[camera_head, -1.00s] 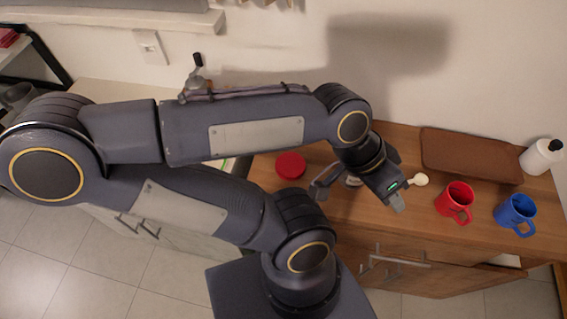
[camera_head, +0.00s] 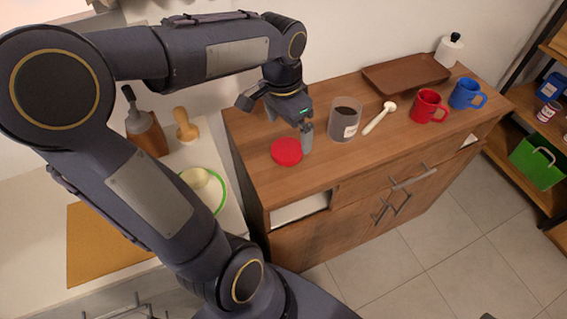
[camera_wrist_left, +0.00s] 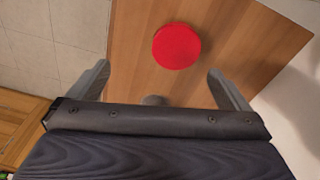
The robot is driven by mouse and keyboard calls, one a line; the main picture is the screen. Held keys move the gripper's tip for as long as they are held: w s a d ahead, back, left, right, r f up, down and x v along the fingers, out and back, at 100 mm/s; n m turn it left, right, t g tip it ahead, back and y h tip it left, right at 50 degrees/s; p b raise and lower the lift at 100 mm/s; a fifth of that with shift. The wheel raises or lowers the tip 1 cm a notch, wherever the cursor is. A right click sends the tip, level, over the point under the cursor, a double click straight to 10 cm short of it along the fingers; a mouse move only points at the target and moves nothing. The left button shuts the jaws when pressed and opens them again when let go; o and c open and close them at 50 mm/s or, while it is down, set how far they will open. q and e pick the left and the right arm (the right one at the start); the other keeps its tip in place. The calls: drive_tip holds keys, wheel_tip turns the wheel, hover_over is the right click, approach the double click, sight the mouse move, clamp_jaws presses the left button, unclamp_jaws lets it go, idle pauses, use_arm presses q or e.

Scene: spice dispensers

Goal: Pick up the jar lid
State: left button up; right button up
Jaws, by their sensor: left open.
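The jar lid (camera_head: 286,151) is a flat red disc lying on the wooden cabinet top (camera_head: 350,178), near its left end. It also shows in the left wrist view (camera_wrist_left: 176,46), just beyond the fingertips and between their lines. My left gripper (camera_head: 278,122) is open and empty, above and behind the lid; one finger appears close to the lid's right edge in the head view. In the left wrist view, its two fingers (camera_wrist_left: 158,70) are spread wider than the lid. I cannot tell the exact height gap. My right gripper is not in view.
A glass jar with dark contents (camera_head: 344,120) stands right of the lid. Beyond it are a white spoon (camera_head: 379,117), a red mug (camera_head: 427,107), a blue mug (camera_head: 465,94), a brown tray (camera_head: 406,74) and a white bottle (camera_head: 448,50). The cabinet top in front of the jar is clear.

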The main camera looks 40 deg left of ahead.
sight(288, 148)
use_arm(q)
drive_tip(key=shift+m+g+y, duration=0.3)
drive_tip(key=shift+m+g, duration=0.1)
drive_tip(key=w+f, duration=0.1)
drive_tip(key=w+a+f, duration=0.1)
drive_tip(key=f+b, duration=0.1)
drive_tip(key=shift+w+a+f, duration=0.3)
drive_tip(key=shift+w, duration=0.1)
wheel_tip(288, 148, down, 7)
drive_tip(key=shift+a, duration=0.15)
drive_tip(key=c, duration=1.1)
drive_tip(key=shift+o, duration=0.2)
drive_tip(key=shift+r, duration=0.2)
